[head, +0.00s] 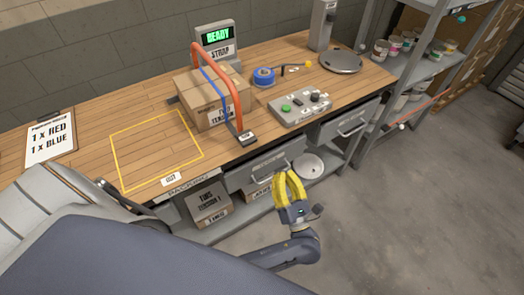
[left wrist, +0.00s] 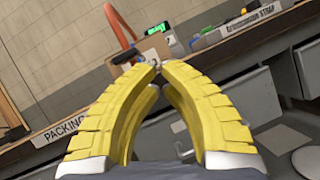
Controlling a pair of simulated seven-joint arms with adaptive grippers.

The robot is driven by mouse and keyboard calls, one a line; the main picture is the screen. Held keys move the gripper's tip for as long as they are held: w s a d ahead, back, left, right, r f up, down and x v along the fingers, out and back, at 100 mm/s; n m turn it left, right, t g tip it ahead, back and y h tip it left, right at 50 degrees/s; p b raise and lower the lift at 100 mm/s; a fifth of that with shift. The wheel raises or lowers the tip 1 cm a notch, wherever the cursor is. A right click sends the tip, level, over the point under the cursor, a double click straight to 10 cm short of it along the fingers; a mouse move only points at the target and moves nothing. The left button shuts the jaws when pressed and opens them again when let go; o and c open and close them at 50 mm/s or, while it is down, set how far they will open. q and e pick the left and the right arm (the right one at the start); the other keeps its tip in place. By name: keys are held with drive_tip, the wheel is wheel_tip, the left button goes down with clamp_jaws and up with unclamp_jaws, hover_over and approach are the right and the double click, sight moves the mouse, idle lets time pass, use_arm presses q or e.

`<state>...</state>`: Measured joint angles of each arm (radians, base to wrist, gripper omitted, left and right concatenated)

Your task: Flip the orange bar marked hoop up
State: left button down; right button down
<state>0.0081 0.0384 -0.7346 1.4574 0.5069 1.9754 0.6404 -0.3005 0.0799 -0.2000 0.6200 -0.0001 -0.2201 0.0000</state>
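The orange bar (head: 213,66) arches over a cardboard box (head: 211,98) on the wooden bench. Its near end comes down at the bench's front edge, beside a small dark tag (head: 247,138) whose text is too small to read. In the left wrist view the orange bar (left wrist: 121,27) rises beyond the fingers. My left gripper (head: 290,174) has yellow fingers and is in front of the bench, below and right of the bar's near end, apart from it. Its fingertips (left wrist: 155,68) come together with nothing clearly held. My right gripper is not in view.
A blue strap crosses the box. A control box (head: 300,108) with a green button and a blue tape roll (head: 264,76) lie right of it. Drawers (head: 265,168) sit under the bench edge. A metal shelf (head: 410,70) stands at right. The yellow-outlined bench area (head: 155,150) is clear.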

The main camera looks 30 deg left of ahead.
sight(250, 153)
use_arm(q)
drive_tip(key=s+a+f+n+g, duration=0.1)
drive_tip(key=n, duration=0.1)
drive_tip(key=s+a+f+n+g, duration=0.1)
drive_tip(key=n+g, duration=0.1)
drive_tip(key=s+a+f+n+g+y, duration=0.1)
drive_tip(key=n+g, duration=0.1)
drive_tip(key=n, duration=0.1)
drive_tip(key=shift+a+f, duration=0.2)
drive_tip(key=shift+f, duration=0.1)
drive_tip(key=shift+w, duration=0.1)
drive_tip(key=x, duration=1)
drive_tip(key=shift+a+r, duration=0.1)
drive_tip(key=shift+a, duration=0.05)
wheel_tip(250, 153, up, 2)
drive_tip(key=shift+r, duration=0.85)
